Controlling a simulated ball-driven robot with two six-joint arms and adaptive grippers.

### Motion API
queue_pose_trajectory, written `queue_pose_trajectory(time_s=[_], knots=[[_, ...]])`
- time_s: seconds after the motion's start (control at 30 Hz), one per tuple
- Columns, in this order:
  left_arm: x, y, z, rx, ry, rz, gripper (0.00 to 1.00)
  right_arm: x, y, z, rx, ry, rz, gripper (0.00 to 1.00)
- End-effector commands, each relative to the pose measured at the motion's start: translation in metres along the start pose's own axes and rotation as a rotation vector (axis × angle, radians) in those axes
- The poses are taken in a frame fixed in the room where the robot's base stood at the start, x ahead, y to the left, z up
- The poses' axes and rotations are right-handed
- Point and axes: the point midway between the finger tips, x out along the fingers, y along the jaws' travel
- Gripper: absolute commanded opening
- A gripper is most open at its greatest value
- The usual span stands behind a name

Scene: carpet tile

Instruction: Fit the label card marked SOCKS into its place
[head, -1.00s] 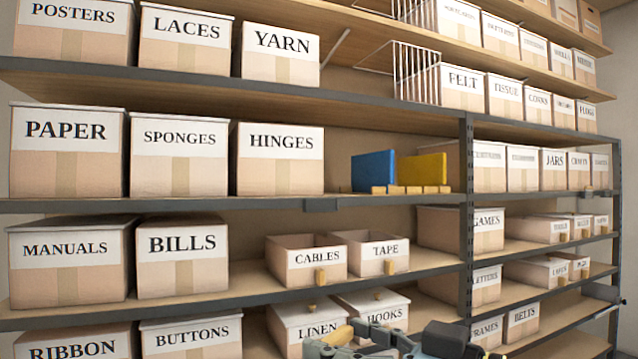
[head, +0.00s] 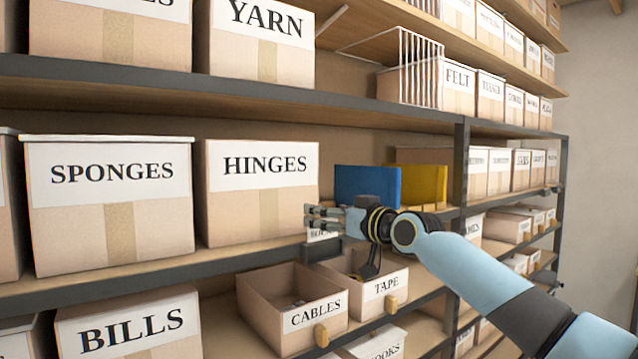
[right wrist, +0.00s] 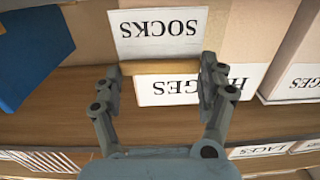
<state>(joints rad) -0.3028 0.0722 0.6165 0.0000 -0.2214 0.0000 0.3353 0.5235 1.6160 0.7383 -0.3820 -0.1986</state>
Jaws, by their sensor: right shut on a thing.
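The SOCKS card (right wrist: 158,32) is white with a tan wooden grip strip (right wrist: 160,67) along one long edge. In the right wrist view, where lettering is upside down, my right gripper (right wrist: 160,82) is shut on that strip. In the head view the right gripper (head: 318,219) is in front of the shelf, right of the HINGES box, with the card (head: 322,236) hanging below it. The dark label holder (head: 325,251) on the shelf's front edge is just below the card. I cannot tell whether they touch. My left gripper is out of view.
The HINGES box (head: 262,195) stands close at the left. A blue panel (head: 362,184) and a yellow panel (head: 424,183) stand behind my right arm. The open CABLES bin (head: 292,308) and TAPE bin (head: 378,290) are on the shelf below.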

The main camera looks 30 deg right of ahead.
Motion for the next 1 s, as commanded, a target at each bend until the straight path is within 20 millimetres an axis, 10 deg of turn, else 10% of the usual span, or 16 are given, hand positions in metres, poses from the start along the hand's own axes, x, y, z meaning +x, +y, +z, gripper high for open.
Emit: queue_pose_trajectory(time_s=[0.83, 1.0], knots=[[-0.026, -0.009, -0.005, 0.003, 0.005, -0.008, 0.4, 0.003, 0.012, -0.017, 0.008, 0.001, 0.04, 0.6], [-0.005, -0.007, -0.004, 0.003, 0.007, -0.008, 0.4, 0.003, 0.012, 0.004, 0.008, 0.002, 0.04, 0.6]])
